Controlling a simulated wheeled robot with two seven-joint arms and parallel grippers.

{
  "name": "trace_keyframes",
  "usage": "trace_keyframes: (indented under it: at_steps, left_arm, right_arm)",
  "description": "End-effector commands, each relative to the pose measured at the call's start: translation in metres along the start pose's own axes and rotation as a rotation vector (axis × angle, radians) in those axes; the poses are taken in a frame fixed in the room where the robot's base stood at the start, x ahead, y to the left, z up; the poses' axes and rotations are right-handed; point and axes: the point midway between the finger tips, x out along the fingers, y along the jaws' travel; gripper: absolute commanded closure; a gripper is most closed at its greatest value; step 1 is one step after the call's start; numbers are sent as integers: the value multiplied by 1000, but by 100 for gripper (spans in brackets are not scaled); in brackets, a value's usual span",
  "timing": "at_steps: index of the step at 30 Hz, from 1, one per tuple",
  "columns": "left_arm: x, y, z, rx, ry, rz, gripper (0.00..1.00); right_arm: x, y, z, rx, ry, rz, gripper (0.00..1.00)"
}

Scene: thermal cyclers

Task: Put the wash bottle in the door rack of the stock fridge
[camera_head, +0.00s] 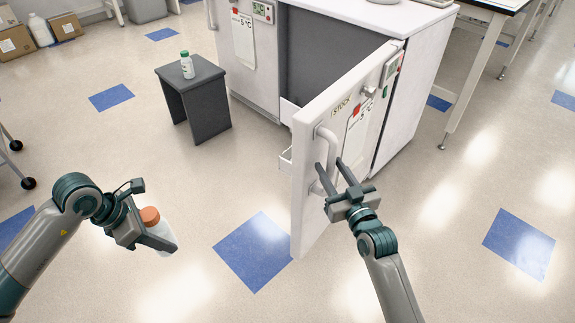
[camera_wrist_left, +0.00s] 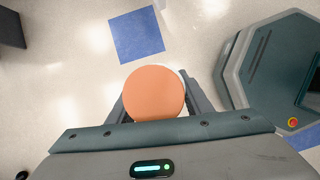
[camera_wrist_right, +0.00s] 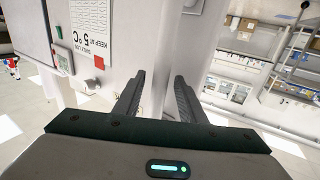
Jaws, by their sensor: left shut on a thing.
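My left gripper (camera_head: 138,228) is shut on a white bottle (camera_head: 163,238) with an orange cap (camera_head: 150,215), which I take as the wash bottle. It is held in the air over the floor; the left wrist view shows the cap (camera_wrist_left: 154,93) between the fingers. The stock fridge door (camera_head: 318,185), labelled STOCK, stands open. Its inner side faces away; only edges of its white door rack (camera_head: 285,160) show. My right gripper (camera_head: 330,178) is open at the door handle (camera_head: 324,150), its fingers apart; whether they touch the handle I cannot tell.
A dark grey stool (camera_head: 195,90) carries a green-capped bottle (camera_head: 187,66). Another fridge unit with a 5 °C sign (camera_head: 244,42) stands behind. Boxes (camera_head: 15,42) lie at the back left. The floor between the stool and my left arm is clear.

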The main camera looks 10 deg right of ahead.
Motion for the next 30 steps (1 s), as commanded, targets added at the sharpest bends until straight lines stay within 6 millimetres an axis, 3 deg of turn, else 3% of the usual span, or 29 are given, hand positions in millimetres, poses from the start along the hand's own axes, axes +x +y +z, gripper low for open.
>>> trace_keyframes:
  at_steps: [13,18,25,30]
  left_arm:
    - [0,0,0,0,-1,1,85]
    - [0,0,0,0,-1,1,85]
    - [-1,0,1,0,-1,1,85]
    - [-5,0,2,0,-1,1,85]
  right_arm:
    - [8,0,0,0,0,0,63]
    - [8,0,0,0,0,0,100]
    - [5,4,0,-2,-1,1,100]
    - [-12,22,2,-6,-4,4,100]
